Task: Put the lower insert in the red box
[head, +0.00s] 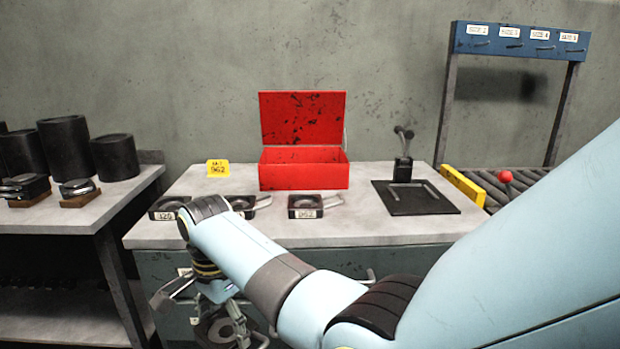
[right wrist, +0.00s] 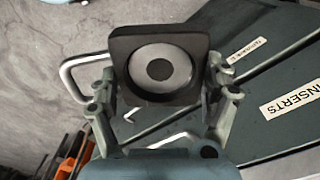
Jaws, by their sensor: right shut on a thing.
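The red box (head: 303,170) stands on the table with its lid up against the wall side; its inside is only partly visible. My right gripper (head: 232,325) hangs low in front of the table, below the tabletop. It is shut on a dark square insert with a round pale recess, which shows clearly in the right wrist view (right wrist: 160,97) between the two fingers. In the head view the held insert (head: 213,331) is partly hidden by the gripper. I cannot read a number on it. My left gripper is not in view.
Several similar dark inserts stand along the table's front, one (head: 306,206) labelled 962 before the box. A yellow sign (head: 218,168) stands left of the box. A black plate with a lever (head: 415,197) lies right. Drawer fronts marked INSERTS (right wrist: 290,97) are close to the gripper.

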